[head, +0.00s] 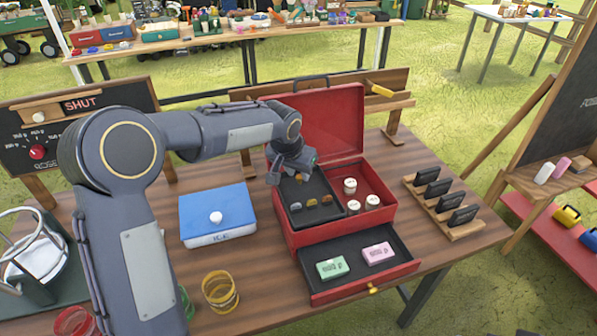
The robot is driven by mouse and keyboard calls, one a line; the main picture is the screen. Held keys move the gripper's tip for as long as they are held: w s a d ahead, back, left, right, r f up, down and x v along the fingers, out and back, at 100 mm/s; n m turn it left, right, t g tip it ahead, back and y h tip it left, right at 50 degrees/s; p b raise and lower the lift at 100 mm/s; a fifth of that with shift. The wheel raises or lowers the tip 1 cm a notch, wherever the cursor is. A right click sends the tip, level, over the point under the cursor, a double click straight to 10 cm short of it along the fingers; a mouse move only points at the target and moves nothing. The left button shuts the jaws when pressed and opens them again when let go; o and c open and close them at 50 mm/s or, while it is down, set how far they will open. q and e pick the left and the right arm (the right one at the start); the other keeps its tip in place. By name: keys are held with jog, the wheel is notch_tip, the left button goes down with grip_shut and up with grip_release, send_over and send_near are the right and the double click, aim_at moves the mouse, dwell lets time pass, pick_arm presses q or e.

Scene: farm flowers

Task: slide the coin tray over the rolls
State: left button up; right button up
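An open red cash box (285,212) stands on the wooden table, lid (335,112) raised at the back. Its black coin tray (325,212) sits in the left half with several small coins in its cups. Several pale coin rolls (372,202) stand upright in the uncovered right half, just right of the tray. My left gripper (276,177) is down at the tray's back left edge. Its fingertips are small and partly hidden, so I cannot tell whether they grip the tray. My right gripper is not in view.
A blue-lidded box (217,212) and a yellow glass (220,290) stand left. A wooden rack (443,210) of black holders stands right.

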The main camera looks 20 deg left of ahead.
pick_arm(q)
jog(key=shift+w+f, duration=0.2)
jog(key=shift+f, duration=0.35)
grip_shut()
